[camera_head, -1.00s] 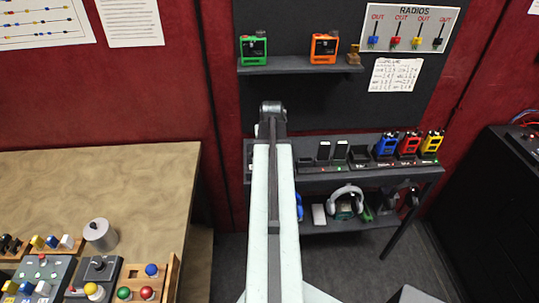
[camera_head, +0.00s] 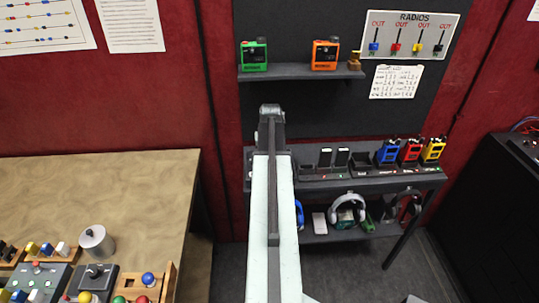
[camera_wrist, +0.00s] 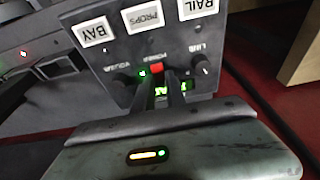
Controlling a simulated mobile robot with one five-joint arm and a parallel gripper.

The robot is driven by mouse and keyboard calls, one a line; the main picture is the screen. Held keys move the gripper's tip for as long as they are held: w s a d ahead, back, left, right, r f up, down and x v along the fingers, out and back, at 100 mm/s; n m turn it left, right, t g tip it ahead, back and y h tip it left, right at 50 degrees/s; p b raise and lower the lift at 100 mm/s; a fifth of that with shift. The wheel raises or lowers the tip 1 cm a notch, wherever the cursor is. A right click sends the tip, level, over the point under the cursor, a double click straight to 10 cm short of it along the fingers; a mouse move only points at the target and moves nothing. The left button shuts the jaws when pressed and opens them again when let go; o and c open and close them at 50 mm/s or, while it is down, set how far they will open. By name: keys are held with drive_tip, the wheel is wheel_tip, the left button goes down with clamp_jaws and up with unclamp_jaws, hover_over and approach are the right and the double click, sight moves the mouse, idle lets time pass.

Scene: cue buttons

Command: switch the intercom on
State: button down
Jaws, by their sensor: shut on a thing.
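The intercom panel (camera_wrist: 118,62) fills the middle of the wrist view, upside down, with white labels BAY, PROPS and RAIL. A red power switch (camera_wrist: 156,69) sits under the word POWER, between two dark knobs. A small green light (camera_wrist: 143,72) is lit beside it, and a green display shows partly behind the fingers. My gripper (camera_wrist: 166,76) has its two dark fingers at the red switch. They look closed on it, though the exact contact is partly hidden. In the head view my arm hides the gripper and the intercom.
A lower shelf with several radios (camera_head: 410,150) and headphones (camera_head: 348,210) stands right of my arm. A green radio (camera_head: 254,54) and an orange radio (camera_head: 325,54) sit on the upper shelf. A wooden table (camera_head: 110,190) with control boxes is at left.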

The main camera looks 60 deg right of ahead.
drive_tip(key=shift+w+d+g+y, duration=0.1)
drive_tip(key=shift+d+g+y, duration=0.2)
drive_tip(key=shift+y, duration=0.1)
drive_tip(key=shift+a, duration=0.15)
drive_tip(key=c, duration=1.4)
unclamp_jaws()
drive_tip(key=shift+o, duration=0.2)
wheel_tip(320, 180, up, 8)
drive_tip(key=p, duration=0.7)
drive_tip(key=shift+s+a+f+p, duration=0.2)
drive_tip(key=shift+s+a+p, duration=0.15)
drive_tip(key=shift+a+p, duration=0.05)
drive_tip(key=shift+w+a, duration=0.1)
